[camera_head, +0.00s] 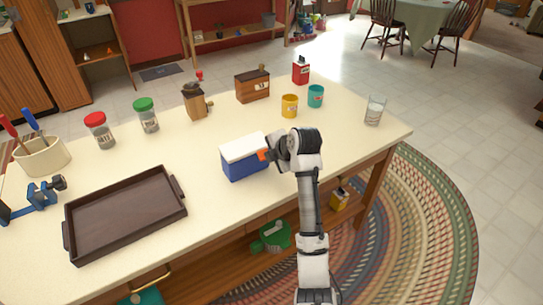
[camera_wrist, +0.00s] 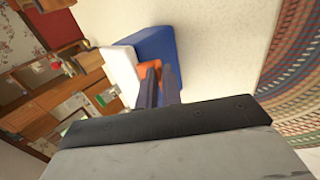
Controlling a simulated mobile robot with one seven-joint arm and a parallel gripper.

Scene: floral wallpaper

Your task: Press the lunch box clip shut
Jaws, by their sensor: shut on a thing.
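The lunch box (camera_head: 243,166) stands on the cream counter, a blue box with a white lid; the lid lies down on the body. Its orange clip (camera_head: 263,155) is on the right end, facing my arm. My gripper (camera_head: 271,153) is at that end, with its fingers at the clip. In the wrist view the blue body (camera_wrist: 158,48), the white lid (camera_wrist: 120,70) and the orange clip (camera_wrist: 149,67) show beyond my gripper's two dark fingers (camera_wrist: 160,82). The fingers are close together over the clip and hide part of it. I cannot tell whether the clip is fully latched.
A dark tray (camera_head: 125,215) lies to the left on the counter (camera_head: 330,140). A yellow mug (camera_head: 289,106), a teal mug (camera_head: 316,96) and a clear glass (camera_head: 375,110) stand behind and to the right. The counter around the lunch box is clear.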

